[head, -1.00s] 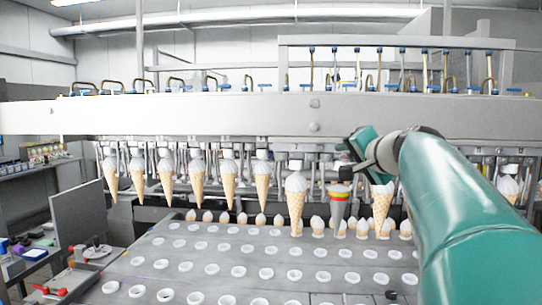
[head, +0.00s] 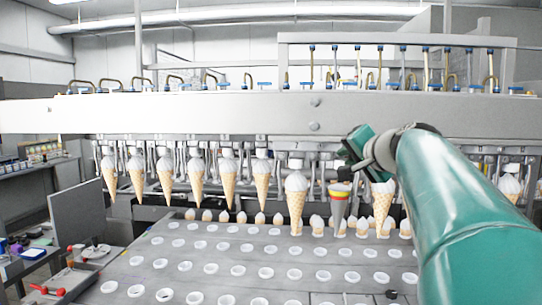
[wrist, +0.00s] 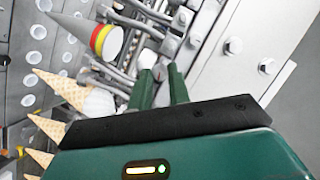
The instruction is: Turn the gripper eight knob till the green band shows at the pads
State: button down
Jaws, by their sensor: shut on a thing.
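A grey test cone (head: 338,208) with red and yellow bands hangs point down in the row of ice cream cones, just below my gripper (head: 343,170). It also shows at the upper left of the wrist view (wrist: 75,26), its bands near the cone holder. I cannot make out a green band at the pads. In the wrist view my gripper (wrist: 160,76) has its two green fingers shut on a small grey knob (wrist: 160,72) between their tips. The knob is mostly hidden by the fingers, and its turn angle cannot be told.
White-topped cones hang on both sides, one close to the right (head: 382,203). A long grey beam (head: 200,115) runs above. Metal rods and bolts crowd around the knob. Below lies a conveyor plate (head: 215,256) with rows of holes. A side bench (head: 30,262) stands at the left.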

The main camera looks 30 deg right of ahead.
jog(key=shift+w+r+n+g+h, duration=0.1)
jog(key=shift+n+g+h, duration=0.3)
jog(key=shift+n, duration=0.7)
jog(key=c, duration=1.3)
grip_release()
jog(key=shift+w, duration=0.2)
jog(key=v, duration=1.4)
jog(key=shift+s+r, duration=0.1)
jog(key=shift+s, duration=0.1)
jog(key=w+a+f+n+g+y, duration=0.1)
jog(key=a+f+n+g+y, duration=0.25)
jog(key=a+f, duration=0.8)
jog(key=w+a+f+n+g+y, duration=0.15)
jog(key=a+f+n, duration=0.25)
jog(key=a+f, duration=0.8)
jog(key=s+a+f+n+g, duration=0.1)
jog(key=s+f, duration=0.1)
jog(key=f, duration=0.3)
jog(key=s+a+f+n+g, duration=0.1)
jog(key=s+f, duration=0.1)
jog(key=f, duration=0.3)
jog(key=s+a+f+n+g, duration=0.1)
jog(key=s+f+n, duration=0.1)
jog(key=f, duration=0.3)
jog(key=shift+a, duration=0.2)
